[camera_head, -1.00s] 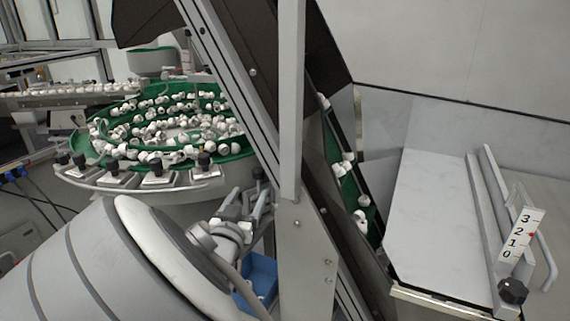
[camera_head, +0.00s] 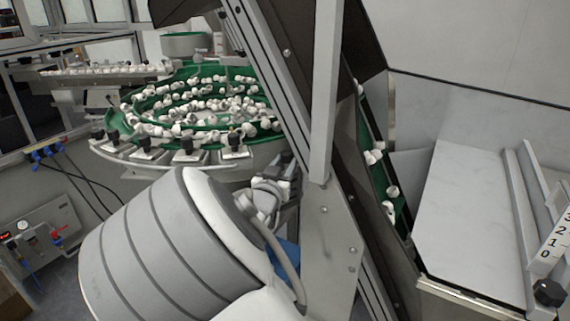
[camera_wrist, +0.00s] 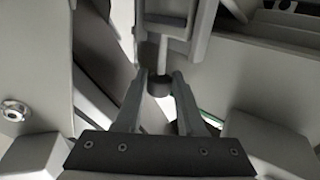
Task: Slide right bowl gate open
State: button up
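In the wrist view, my gripper (camera_wrist: 164,75) is open. A dark knob (camera_wrist: 159,88) on the end of a grey rod is between its two fingers; I cannot tell whether they touch it. A grey plate-like part with a frame lies just beyond the knob. I cannot tell for sure which part is the right bowl gate. In the head view, my gripper (camera_head: 287,172) is close beside the slanted metal post, partly hidden by my arm and the post. The green-lined bowl (camera_head: 117,118), full of white caps, is behind and to the left.
A slanted metal post (camera_head: 320,230) stands right of my arm. Black knobs with clamps (camera_head: 183,145) line the bowl's front rim. A green inclined conveyor (camera_head: 378,178) carries a few caps. A white slab (camera_head: 470,210) with a numbered scale (camera_head: 552,238) is at the right.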

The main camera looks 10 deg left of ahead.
grip_shut()
dwell(1.0)
